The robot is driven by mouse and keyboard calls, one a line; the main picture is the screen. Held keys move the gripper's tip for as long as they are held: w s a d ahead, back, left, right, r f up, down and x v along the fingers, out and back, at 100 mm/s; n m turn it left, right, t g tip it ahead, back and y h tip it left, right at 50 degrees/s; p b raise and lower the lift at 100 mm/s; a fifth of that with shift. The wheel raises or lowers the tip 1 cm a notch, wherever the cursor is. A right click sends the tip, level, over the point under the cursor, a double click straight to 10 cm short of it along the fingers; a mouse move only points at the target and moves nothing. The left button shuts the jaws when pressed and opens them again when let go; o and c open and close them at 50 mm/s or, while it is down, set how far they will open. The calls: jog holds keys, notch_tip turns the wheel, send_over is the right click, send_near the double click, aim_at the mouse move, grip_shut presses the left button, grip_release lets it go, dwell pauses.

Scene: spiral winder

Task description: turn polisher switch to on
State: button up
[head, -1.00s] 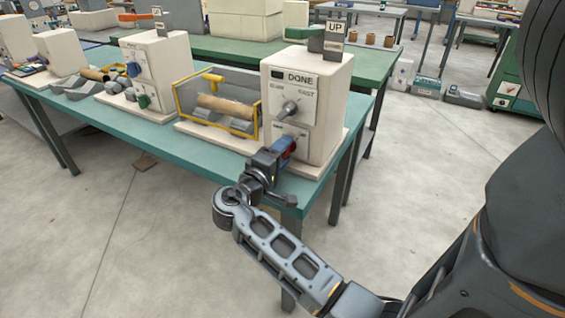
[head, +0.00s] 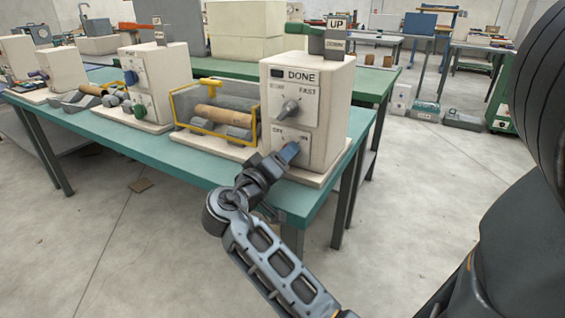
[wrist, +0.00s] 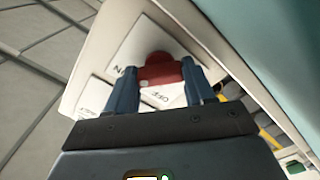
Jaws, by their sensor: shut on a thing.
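The polisher is a cream box (head: 322,140) on the near table, with a DONE display and a grey SLOW/FAST knob (head: 291,110) on its front. Its red switch (wrist: 158,68) is on the lower white panel, with ON and OFF labels beside it in the wrist view. My gripper (wrist: 160,80) has its two blue-grey fingers closed on either side of the red switch. In the head view my gripper (head: 289,152) reaches the lower panel and hides the switch. I cannot tell exactly which label the switch points at.
A clear guard with a yellow frame (head: 208,128) encloses a wooden roll left of the box. An UP/DOWN lever block (head: 335,36) is on top. Other machines stand further left on the teal table (head: 185,155). The floor in front is free.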

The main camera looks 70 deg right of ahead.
dwell(0.4)
jog(key=o, duration=1)
jog(key=shift+o, duration=0.2)
jog(key=shift+v, duration=3.95)
